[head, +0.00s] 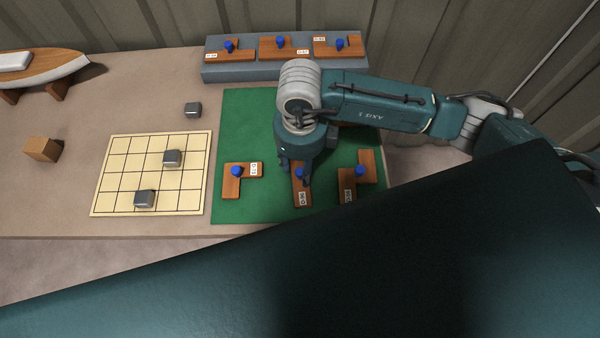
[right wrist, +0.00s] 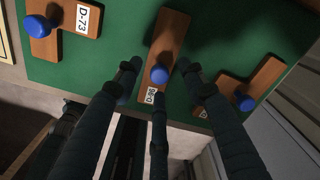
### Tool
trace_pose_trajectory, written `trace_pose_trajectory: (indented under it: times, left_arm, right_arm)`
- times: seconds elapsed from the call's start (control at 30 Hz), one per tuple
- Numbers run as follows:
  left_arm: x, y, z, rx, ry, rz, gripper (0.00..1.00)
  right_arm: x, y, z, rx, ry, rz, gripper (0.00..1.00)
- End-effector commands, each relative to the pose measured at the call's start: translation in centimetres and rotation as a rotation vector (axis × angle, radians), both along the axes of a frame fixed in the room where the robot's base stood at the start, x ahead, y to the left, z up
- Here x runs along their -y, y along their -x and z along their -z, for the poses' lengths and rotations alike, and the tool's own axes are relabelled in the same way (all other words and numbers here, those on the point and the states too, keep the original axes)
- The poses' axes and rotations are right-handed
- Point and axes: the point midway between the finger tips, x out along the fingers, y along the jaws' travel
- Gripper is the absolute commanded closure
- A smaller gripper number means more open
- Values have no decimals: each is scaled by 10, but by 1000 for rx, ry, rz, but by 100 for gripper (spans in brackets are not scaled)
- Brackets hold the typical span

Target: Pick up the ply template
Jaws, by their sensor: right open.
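Several flat brown wooden templates with blue knobs and white labels are in view. On the green mat (head: 230,120), a straight template (head: 301,196) lies under my right gripper (head: 293,172). It also shows in the right wrist view (right wrist: 171,37), its blue knob (right wrist: 159,74) between my open, spread fingers, with no grip visible. Left of it lies an L-shaped template labelled D-73 (right wrist: 58,42). Right of it lies a stepped template (head: 365,161). My right arm hides part of the mat behind. My left gripper is not in view.
A grey rack (head: 230,71) at the back holds more knobbed templates. A gridded board (head: 130,160) with grey blocks lies left of the mat. A wooden block (head: 42,149) and a boat hull model (head: 45,68) stand farther left. My own teal body covers the lower right.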

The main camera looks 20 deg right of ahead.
Motion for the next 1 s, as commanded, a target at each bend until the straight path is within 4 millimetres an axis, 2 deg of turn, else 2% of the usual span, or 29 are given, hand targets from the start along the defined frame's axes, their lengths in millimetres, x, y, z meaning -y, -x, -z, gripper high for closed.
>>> trace_pose_trajectory:
  times: [0.03,0.2,0.4,0.43,0.63,1.0]
  left_arm:
    - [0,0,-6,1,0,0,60]
    - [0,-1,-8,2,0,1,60]
    - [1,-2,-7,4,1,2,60]
    - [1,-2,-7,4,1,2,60]
    - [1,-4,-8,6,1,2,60]
    - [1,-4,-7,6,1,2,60]
  right_arm:
    - [0,1,5,-4,0,1,59]
    - [0,0,21,-1,-1,0,59]
    - [-1,0,23,1,-2,-1,59]
    - [-1,0,23,0,-1,-1,61]
    - [-1,0,22,0,-1,-1,100]
    - [-1,-1,20,1,-2,-1,100]
